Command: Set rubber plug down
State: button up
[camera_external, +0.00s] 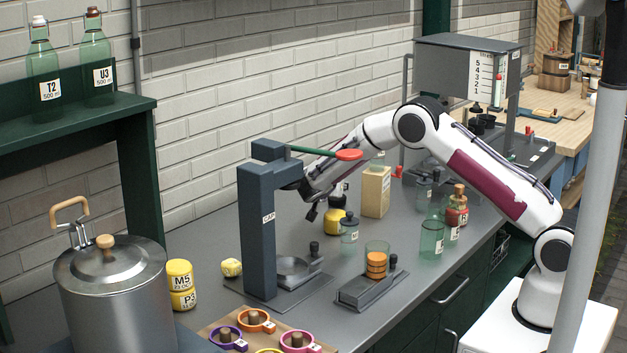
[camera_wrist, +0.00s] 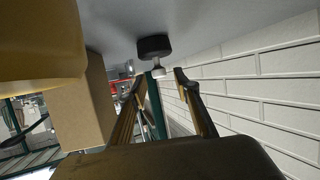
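My gripper (camera_external: 312,208) is low behind the dark press stand marked CAP (camera_external: 256,235) in the external view, where the stand partly hides the arm. In the wrist view, which appears upside down, the two fingers of my gripper (camera_wrist: 159,77) are apart with a gap between them. A small black piece with a pale narrow end (camera_wrist: 153,46) shows just beyond the fingertips against the grey counter (camera_wrist: 215,25). It looks like the rubber plug, but I cannot be sure. The fingers do not visibly touch it.
The brick wall (camera_external: 215,120) runs along the back.

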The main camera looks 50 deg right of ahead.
jog(key=shift+v, duration=2.25)
jog(key=shift+r, duration=0.15)
jog(key=w+a+r+n+t+y, duration=0.2)
jog(key=a+r+t+y, duration=0.1)
jog(key=r, duration=0.5)
jog(key=w+a+r+n+t+y, duration=0.2)
jog(key=a+r+t, duration=0.15)
jog(key=r, duration=0.55)
jog(key=s+a+r+n+t+y, duration=0.2)
jog(key=s+a+r+n+y, duration=0.3)
jog(key=s+a+r+y, duration=0.35)
jog(key=s+a+f+n+g+y, duration=0.1)
jog(key=s+a+n+g+y, duration=0.2)
jog(key=s, duration=1.7)
jog(key=s+d+f+g+h, duration=0.1)
jog(key=s+d+f, duration=0.1)
jog(key=s, duration=0.5)
jog(key=s+d+f+n+g+h, duration=0.1)
jog(key=s+f, duration=0.3)
jog(key=s, duration=0.4)
jog(key=s+d+f+g+h, duration=0.2)
jog(key=s+d+f+g, duration=0.1)
jog(key=s, duration=0.4)
jog(key=shift+s+f, duration=0.25)
jog(key=shift+f, duration=0.3)
